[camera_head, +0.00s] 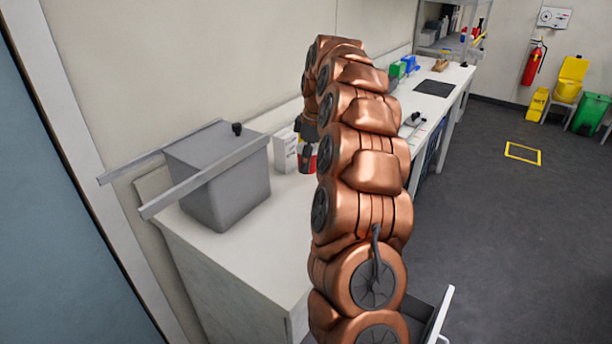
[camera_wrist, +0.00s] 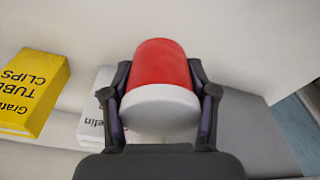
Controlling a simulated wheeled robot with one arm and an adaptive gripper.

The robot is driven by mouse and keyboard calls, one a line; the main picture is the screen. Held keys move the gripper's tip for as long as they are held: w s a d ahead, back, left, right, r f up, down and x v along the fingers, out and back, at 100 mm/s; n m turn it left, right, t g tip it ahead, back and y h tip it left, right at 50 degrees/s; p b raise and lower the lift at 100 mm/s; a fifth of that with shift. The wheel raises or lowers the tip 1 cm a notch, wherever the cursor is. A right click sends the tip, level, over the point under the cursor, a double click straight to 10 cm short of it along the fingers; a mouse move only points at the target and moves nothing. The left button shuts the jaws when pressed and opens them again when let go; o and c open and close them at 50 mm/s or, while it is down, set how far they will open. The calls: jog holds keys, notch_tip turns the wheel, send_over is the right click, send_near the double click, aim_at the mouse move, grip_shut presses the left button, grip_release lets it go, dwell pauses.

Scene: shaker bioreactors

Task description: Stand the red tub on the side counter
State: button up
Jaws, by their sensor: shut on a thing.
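The red tub (camera_wrist: 160,65), red with a white end, is between the two dark fingers of my gripper (camera_wrist: 160,85) in the wrist view. The fingers are shut on its sides. In the head view a small part of the red tub (camera_head: 305,158) shows just left of my copper arm, above or at the white counter (camera_head: 235,255). My arm hides most of my gripper there. I cannot tell whether the tub touches the counter.
A grey bin (camera_head: 225,185) with rails stands at the near left of the counter. A white box (camera_head: 284,150) is close beside the tub. A yellow tube clips box (camera_wrist: 28,92) shows in the wrist view. An open drawer (camera_head: 435,315) juts out at the lower right.

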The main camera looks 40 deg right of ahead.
aim_at(307, 186)
jog(key=shift+f+p, duration=0.4)
jog(key=shift+f, duration=2.35)
jog(key=o, duration=1.3)
jog(key=shift+f, duration=0.1)
jog(key=shift+c, duration=0.2)
jog(key=r, duration=0.3)
jog(key=r+b, duration=0.1)
jog(key=r, duration=0.3)
jog(key=s+d+r, duration=0.1)
jog(key=r, duration=0.3)
jog(key=shift+s, duration=0.1)
jog(key=shift+s+r, duration=0.15)
jog(key=shift+r, duration=0.35)
